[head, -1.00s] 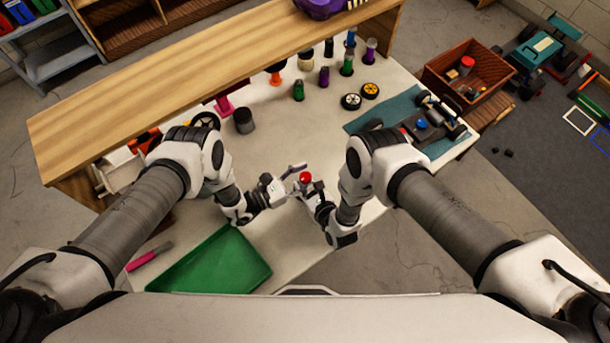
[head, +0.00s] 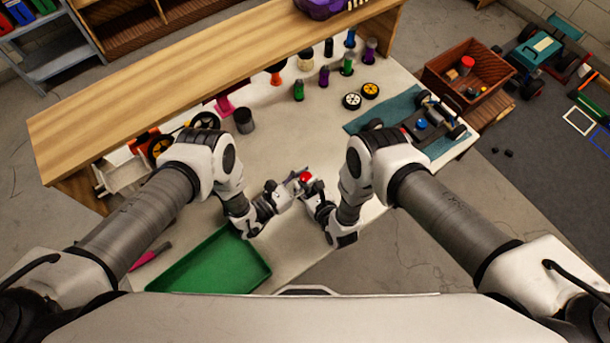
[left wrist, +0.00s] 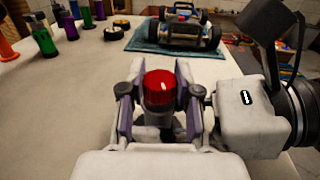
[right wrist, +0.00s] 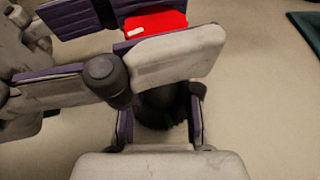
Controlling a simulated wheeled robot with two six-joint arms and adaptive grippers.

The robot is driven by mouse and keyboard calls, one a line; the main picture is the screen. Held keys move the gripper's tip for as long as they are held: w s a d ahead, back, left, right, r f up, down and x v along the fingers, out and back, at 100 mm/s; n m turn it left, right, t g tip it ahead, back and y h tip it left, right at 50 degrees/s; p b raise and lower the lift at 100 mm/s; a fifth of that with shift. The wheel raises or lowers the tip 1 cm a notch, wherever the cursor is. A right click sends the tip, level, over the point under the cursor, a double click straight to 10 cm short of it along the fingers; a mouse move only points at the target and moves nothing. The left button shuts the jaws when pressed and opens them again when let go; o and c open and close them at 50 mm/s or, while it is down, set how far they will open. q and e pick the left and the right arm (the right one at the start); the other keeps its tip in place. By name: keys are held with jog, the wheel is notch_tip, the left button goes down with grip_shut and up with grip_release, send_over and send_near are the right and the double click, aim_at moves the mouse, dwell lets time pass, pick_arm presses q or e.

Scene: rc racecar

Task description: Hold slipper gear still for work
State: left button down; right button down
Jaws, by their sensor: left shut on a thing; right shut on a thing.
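A red cap-like part (head: 305,177) shows between my two grippers, above the front of the table (head: 280,150). In the left wrist view the red part (left wrist: 160,88) is between the fingers of my left gripper (head: 297,184), which is shut on it. My right gripper (head: 312,190) is shut on a dark, round, toothed-looking part (right wrist: 160,106), partly hidden behind a left finger. The red part also shows between the left finger pads in the right wrist view (right wrist: 155,24). I cannot tell whether the red and dark parts are one piece, or which is the slipper gear.
A green tray (head: 215,262) lies at the front left, with a pink-handled tool (head: 146,260) beside it. Several bottles, two small wheels (head: 352,101) and a dark cup (head: 244,120) stand farther back. A car chassis (head: 425,122) sits on a teal mat at right. The table's middle is clear.

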pick_arm(q)
jog(key=shift+d+n+t+y, duration=0.1)
jog(key=shift+n+t+y, duration=1.5)
jog(key=shift+y, duration=0.6)
jog(key=c, duration=0.8)
grip_release()
jog(key=v, duration=0.8)
jog(key=shift+s+f, duration=0.25)
jog(key=shift+w, duration=0.15)
